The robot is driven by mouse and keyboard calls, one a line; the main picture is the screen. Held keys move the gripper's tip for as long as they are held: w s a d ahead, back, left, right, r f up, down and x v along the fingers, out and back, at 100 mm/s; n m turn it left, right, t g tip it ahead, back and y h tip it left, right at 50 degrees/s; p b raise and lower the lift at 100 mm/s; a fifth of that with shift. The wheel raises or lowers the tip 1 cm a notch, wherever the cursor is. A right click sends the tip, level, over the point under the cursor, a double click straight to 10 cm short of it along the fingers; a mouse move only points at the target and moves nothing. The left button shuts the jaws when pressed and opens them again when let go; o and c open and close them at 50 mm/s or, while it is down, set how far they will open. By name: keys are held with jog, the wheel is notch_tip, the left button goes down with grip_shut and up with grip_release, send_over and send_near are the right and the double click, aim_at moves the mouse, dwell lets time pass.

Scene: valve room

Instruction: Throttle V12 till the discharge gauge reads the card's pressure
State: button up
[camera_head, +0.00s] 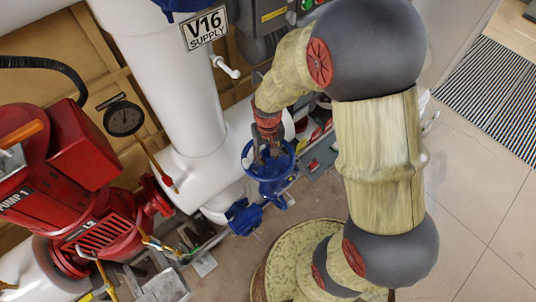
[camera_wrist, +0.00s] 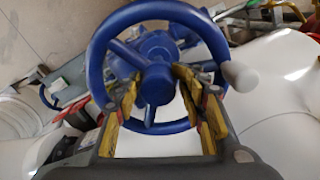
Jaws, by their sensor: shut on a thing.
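My gripper (camera_head: 267,143) reaches down to a blue handwheel (camera_head: 268,177) beside the white pipe. In the wrist view the handwheel (camera_wrist: 97,66) fills the upper middle, with spokes and a pale knob (camera_wrist: 240,76) on its right rim. My gripper's yellow-lined fingers (camera_wrist: 160,90) are shut on the wheel, one each side of its hub. The exact contact is partly hidden. A dark round gauge (camera_head: 124,118) stands at the left; its reading is too small to tell. No V12 tag or pressure card can be made out.
A red pump (camera_head: 105,225) marked PUMP 1 stands at the left. Another blue fitting (camera_head: 243,216) sits below the wheel. Open floor (camera_head: 475,215) and a striped mat (camera_head: 490,95) lie at the right.

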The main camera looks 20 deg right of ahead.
jog(key=m, duration=0.6)
jog(key=shift+w, duration=0.25)
jog(key=m, duration=0.6)
jog(key=shift+m, duration=0.3)
jog(key=shift+s, duration=0.1)
jog(key=o, duration=1.1)
jog(key=shift+s+d, duration=0.1)
jog(key=shift+d, duration=0.05)
jog(key=shift+r, duration=0.1)
